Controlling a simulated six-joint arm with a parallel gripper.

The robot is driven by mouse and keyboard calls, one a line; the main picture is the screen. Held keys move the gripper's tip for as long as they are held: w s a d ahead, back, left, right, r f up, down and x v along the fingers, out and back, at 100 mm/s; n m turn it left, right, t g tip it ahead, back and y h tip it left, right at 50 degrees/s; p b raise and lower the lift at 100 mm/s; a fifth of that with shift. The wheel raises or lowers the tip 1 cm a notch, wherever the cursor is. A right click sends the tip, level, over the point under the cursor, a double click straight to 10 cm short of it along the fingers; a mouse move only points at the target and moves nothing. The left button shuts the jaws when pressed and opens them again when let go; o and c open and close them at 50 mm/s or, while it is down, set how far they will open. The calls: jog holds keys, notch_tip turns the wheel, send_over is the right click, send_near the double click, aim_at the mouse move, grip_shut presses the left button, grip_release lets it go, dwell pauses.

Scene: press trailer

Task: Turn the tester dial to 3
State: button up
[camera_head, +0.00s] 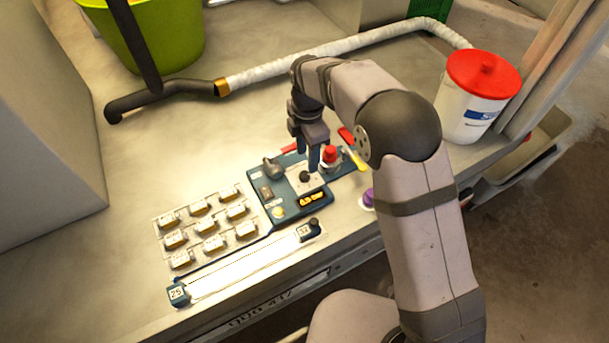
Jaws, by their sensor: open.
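The tester (268,194) is a dark blue panel on the bench, with a lit orange display (312,199) on its front part. A small black round knob (305,176) on a pale plate looks like the dial. Its markings and setting are too small to read. My gripper (312,160) points down just above and behind this knob, with its fingers close to it. Whether a finger touches the knob cannot be told. The gripper is open, with nothing seen between its fingers.
A red-topped button (330,154) and a yellow-handled piece (356,160) stand right beside my gripper. A grid of small labelled parts (206,226) and a long white strip (245,263) lie left and front. A red-lidded tub (470,110), white hose (330,52) and green bin (165,35) stand around.

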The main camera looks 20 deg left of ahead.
aim_at(305, 174)
jog(key=shift+a+f+n, duration=0.2)
jog(key=shift+a+n, duration=0.1)
jog(key=shift+a, duration=0.1)
jog(key=shift+f+p, duration=0.65)
jog(key=shift+f, duration=3)
jog(key=shift+d, duration=0.1)
jog(key=c, duration=1)
